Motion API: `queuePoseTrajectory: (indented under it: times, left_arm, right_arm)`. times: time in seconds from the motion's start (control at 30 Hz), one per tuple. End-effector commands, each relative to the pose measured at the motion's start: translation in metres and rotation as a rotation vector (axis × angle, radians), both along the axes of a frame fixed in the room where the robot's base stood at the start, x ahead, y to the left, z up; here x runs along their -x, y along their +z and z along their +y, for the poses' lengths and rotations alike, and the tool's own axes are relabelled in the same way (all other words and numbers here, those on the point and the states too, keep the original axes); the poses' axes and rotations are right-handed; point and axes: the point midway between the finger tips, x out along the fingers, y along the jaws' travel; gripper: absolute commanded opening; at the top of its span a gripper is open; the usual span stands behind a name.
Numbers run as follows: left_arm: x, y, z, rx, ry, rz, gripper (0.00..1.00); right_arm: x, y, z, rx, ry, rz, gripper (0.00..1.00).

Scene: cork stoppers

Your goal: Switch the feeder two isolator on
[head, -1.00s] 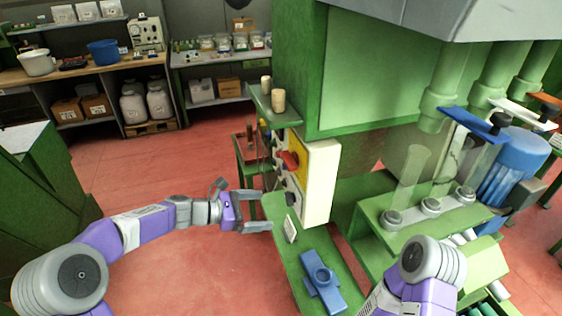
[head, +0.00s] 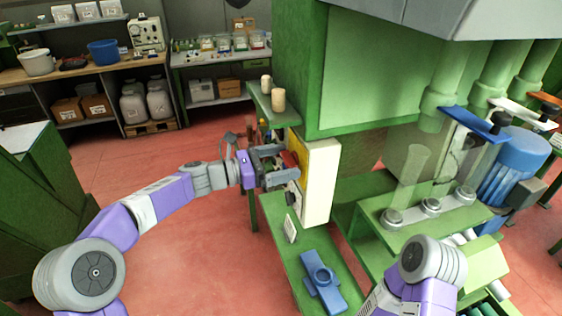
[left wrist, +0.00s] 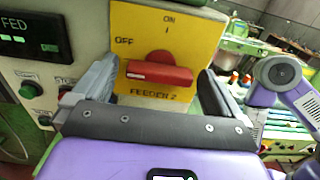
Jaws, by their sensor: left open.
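The feeder two isolator is a red rotary handle (left wrist: 160,72) on a yellow plate (left wrist: 187,40) in the left wrist view. The plate is marked OFF at left, ON at top and FEEDER 2 below. The handle lies roughly horizontal, toward OFF. In the head view the red handle (head: 289,159) shows partly behind my gripper, on the side of the cream control box (head: 321,182). My left gripper (head: 285,163) is open, and in the left wrist view its fingers (left wrist: 158,85) stand on either side of the handle, apart from it. My right gripper is out of view.
The control box also has a FED display (left wrist: 32,37) and a green button (left wrist: 29,89). Below it a green shelf (head: 275,222) carries a blue fixture (head: 321,281). Two corks (head: 278,99) stand on a ledge above. Red floor lies open at left.

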Motion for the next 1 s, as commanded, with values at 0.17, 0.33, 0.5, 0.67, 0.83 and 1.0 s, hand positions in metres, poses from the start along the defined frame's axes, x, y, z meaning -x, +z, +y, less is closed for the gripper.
queuePoseTrajectory:
  times: [0.17,0.33,0.5,0.67,0.83,1.0]
  left_arm:
    - [0.0,0.0,0.0,0.0,0.0,0.0,1.0]
    - [0.0,0.0,0.0,-0.001,0.0,0.0,0.74]
    - [0.0,0.0,0.0,-0.001,0.0,0.0,0.48]
    - [0.0,-0.001,0.0,-0.002,0.0,-0.004,0.46]
    - [0.0,-0.001,0.0,-0.015,0.001,-0.042,0.46]
    - [0.0,-0.003,0.0,-0.042,0.001,-0.127,0.46]
  right_arm:
    - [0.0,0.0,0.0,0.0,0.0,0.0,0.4]
    - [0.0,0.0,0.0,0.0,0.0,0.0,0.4]
    - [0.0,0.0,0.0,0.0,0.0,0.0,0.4]
    - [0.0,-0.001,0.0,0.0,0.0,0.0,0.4]
    - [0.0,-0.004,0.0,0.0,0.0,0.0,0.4]
    - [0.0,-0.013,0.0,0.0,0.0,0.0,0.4]
